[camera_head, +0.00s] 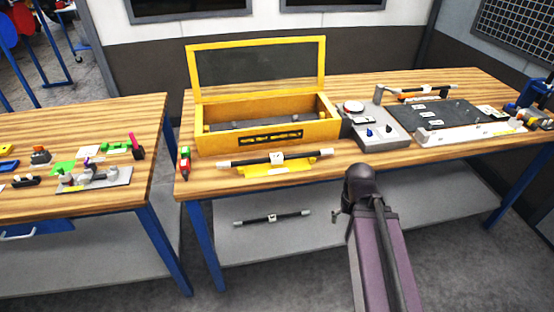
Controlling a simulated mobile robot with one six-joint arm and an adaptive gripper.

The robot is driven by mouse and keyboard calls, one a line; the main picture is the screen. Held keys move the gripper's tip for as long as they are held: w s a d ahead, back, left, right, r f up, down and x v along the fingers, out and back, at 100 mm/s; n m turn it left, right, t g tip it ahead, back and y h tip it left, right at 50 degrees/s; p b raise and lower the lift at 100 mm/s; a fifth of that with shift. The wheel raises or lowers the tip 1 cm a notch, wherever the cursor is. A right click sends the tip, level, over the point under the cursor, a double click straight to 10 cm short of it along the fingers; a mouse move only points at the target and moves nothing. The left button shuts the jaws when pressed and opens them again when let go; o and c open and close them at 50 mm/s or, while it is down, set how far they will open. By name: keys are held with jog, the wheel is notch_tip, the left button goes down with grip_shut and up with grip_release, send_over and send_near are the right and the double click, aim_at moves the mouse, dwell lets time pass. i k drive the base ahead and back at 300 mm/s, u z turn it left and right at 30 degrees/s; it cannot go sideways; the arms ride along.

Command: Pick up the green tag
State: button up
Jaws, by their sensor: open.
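A flat bright green piece (63,168) lies on the left wooden table, left of its middle; it looks like the green tag, but it is too small to be sure. A second green item (116,146), longer and lumpier, lies farther back on the same table. My arm rises at the lower right centre, in front of the right table. My gripper's fingers cannot be made out, and the arm is well apart from both green pieces.
The left table (130,190) also holds a grey plate (116,181) with fittings and a pink-topped item (136,147). On the right table (208,182) stand an open yellow case (225,143), a black-and-white bar (250,160) and a grey device (378,133). A gap separates the tables.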

aim_at(185, 151)
jog(key=k, duration=1.35)
jog(key=u, duration=0.45)
jog(key=i, duration=1.75)
jog(key=u, duration=0.15)
